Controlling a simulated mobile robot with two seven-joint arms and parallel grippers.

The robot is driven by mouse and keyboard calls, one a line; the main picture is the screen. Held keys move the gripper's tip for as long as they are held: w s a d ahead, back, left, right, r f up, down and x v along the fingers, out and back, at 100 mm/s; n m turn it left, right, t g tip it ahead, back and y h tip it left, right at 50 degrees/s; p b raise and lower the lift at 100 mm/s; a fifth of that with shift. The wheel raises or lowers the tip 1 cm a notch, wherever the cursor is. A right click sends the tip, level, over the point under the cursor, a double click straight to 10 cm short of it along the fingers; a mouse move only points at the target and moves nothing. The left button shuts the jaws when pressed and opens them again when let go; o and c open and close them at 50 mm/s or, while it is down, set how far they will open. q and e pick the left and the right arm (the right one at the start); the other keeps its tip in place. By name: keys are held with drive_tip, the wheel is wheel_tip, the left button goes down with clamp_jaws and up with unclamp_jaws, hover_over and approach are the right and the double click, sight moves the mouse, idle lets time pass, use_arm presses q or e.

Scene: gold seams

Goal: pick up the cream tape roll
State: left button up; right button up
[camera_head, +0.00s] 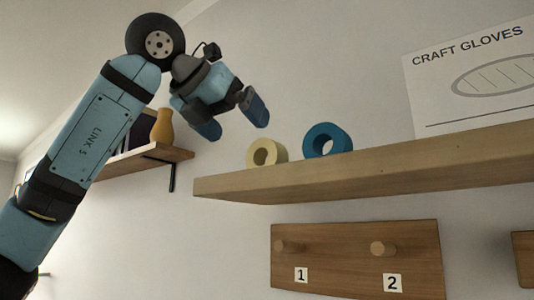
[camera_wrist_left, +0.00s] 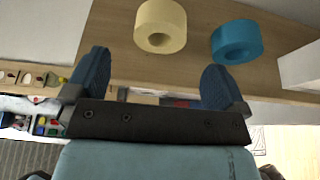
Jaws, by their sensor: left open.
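The cream tape roll (camera_head: 268,152) stands on the wooden shelf (camera_head: 370,178), near its left end. It also shows in the left wrist view (camera_wrist_left: 160,26), at the top, beyond my fingertips. My left gripper (camera_head: 234,120) is open and empty. In the head view it is above and to the left of the cream roll, apart from it. In the left wrist view its two blue fingers (camera_wrist_left: 152,80) are spread wide with nothing between them. My right gripper is not in view.
A blue tape roll (camera_head: 326,140) stands on the shelf close to the right of the cream one. A craft gloves sign (camera_head: 470,75) is on the wall behind. A pegboard (camera_head: 355,262) hangs below. An orange vase (camera_head: 162,128) stands on another shelf.

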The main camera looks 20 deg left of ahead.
sight(255, 144)
use_arm(q)
drive_tip(key=x, duration=0.5)
drive_tip(key=shift+w+p, duration=0.15)
drive_tip(key=shift+p, duration=0.15)
drive_tip(key=shift+w+d, duration=0.1)
drive_tip(key=shift+w, duration=0.05)
drive_tip(key=shift+w+d+f+p, duration=0.15)
drive_tip(key=shift+p, duration=0.3)
drive_tip(key=p+x, duration=0.1)
drive_tip(key=x, duration=0.3)
drive_tip(key=shift+f, duration=0.15)
drive_tip(key=shift+w+d+f, duration=0.15)
drive_tip(key=shift+w, duration=0.05)
drive_tip(key=shift+s, duration=0.2)
drive_tip(key=shift+c, duration=0.2)
drive_tip(key=shift+s, duration=0.1)
drive_tip(key=c, duration=1)
